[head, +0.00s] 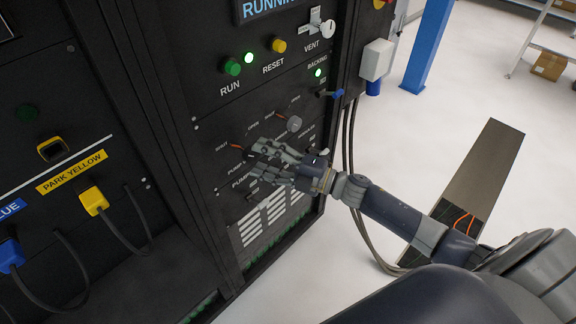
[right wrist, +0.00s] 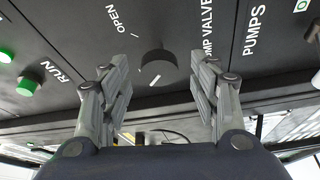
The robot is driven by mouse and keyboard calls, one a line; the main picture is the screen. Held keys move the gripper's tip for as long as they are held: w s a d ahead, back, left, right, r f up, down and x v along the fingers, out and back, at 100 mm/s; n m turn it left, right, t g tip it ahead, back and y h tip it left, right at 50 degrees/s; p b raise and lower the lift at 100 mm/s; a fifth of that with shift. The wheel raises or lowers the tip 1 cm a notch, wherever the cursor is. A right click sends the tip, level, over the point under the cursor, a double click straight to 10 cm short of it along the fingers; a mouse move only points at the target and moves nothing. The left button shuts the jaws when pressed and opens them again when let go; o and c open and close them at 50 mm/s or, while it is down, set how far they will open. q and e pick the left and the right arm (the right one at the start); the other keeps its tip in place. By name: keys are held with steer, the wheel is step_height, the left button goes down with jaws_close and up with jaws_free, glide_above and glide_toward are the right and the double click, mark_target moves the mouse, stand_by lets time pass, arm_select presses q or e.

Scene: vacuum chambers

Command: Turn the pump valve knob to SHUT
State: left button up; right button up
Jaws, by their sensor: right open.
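The pump valve knob (right wrist: 155,70) is a dark round knob with a white pointer line in the right wrist view. The OPEN label (right wrist: 119,19) is to its upper left and the PUMP VALVE lettering (right wrist: 207,28) to its right. No SHUT label shows there. My right gripper (right wrist: 163,72) is open, its fingers on either side of the knob in the picture; I cannot tell whether they touch it. In the head view my right gripper (head: 254,160) is at the black panel and covers the knob. My left gripper is not in view.
Another grey knob (head: 294,123) is just above the right hand. A green RUN button (head: 232,67), a yellow RESET button (head: 279,46) and a VENT lever (head: 325,27) are higher on the panel. Yellow (head: 93,200) and blue (head: 10,255) plugs with cables are at left. Floor at right is mostly open.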

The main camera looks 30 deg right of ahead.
steer(key=v, duration=0.8)
steer(key=shift+s+d, duration=0.2)
steer(key=shift+s, duration=0.05)
